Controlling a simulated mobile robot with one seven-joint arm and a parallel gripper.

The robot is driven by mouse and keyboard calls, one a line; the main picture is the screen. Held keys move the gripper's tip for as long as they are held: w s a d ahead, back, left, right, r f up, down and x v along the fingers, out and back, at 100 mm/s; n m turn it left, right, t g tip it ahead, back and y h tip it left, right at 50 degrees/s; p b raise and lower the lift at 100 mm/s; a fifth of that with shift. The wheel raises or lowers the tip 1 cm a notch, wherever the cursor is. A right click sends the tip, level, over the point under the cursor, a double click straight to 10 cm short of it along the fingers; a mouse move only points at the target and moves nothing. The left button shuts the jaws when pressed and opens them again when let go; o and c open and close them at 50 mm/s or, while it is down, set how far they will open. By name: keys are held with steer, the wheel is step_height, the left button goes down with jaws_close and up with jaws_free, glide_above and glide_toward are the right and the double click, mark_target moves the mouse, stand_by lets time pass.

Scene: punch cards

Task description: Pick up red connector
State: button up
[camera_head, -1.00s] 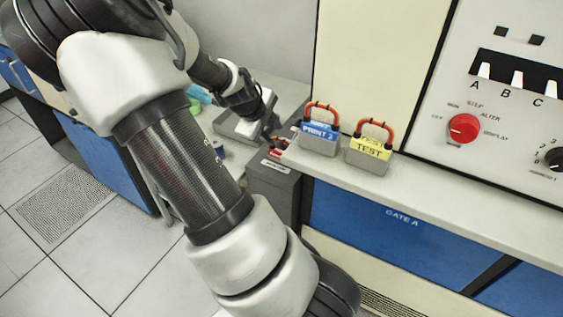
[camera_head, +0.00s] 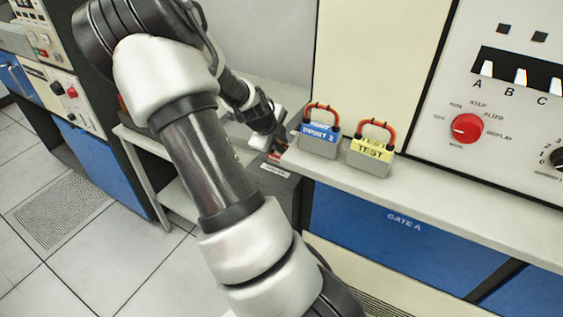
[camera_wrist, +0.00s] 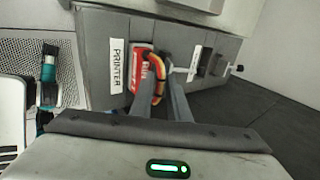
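The red connector (camera_wrist: 138,68) shows in the wrist view as a red block with white lettering and an orange-red cable loop. It is at a grey box (camera_head: 285,190), beside a white label reading PRINTER. In the head view, only a little of the red connector (camera_head: 274,156) shows below my gripper (camera_head: 277,148). In the wrist view, the fingers of my gripper (camera_wrist: 165,85) reach to the cable loop, close together. The loop overlaps the fingertips, and I cannot tell whether they press on it. My arm hides much of the area in the head view.
A blue-labelled connector (camera_head: 319,136) and a yellow TEST connector (camera_head: 370,152) stand on the shelf (camera_head: 430,190) just right of my gripper, both with red loops. A tall panel rises behind them. Open tiled floor (camera_head: 60,265) lies at lower left.

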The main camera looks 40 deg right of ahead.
jaws_close()
stand_by(1.2)
steer(key=shift+r, duration=0.15)
step_height(320, 180, up, 18)
steer(key=p, duration=0.4)
stand_by(0.4)
steer(key=shift+r+p, duration=2.95)
steer(key=shift+f, duration=0.1)
